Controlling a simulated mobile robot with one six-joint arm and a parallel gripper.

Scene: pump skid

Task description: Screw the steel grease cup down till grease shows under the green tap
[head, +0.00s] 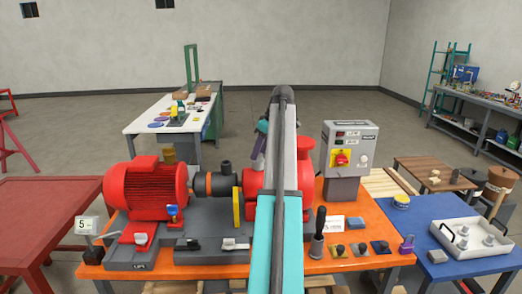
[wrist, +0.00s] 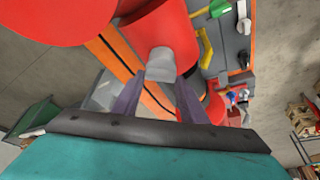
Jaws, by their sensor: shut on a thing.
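In the wrist view a short light-grey steel cup (wrist: 160,66) sticks out of a red rounded housing (wrist: 158,28). My gripper (wrist: 158,88) has its two purple-grey fingers on either side of the cup and is shut on it. In the head view my gripper (head: 257,152) is beside the red pump housing (head: 252,177), largely behind my arm, and the cup cannot be made out there.
The red motor (head: 146,187) and a grey control box (head: 350,150) stand on the orange skid (head: 290,258). A yellow lever (head: 236,207) stands left of my arm. A blue table (head: 395,215) with a white tray (head: 475,255) is at right. A red table (head: 50,205) is at left.

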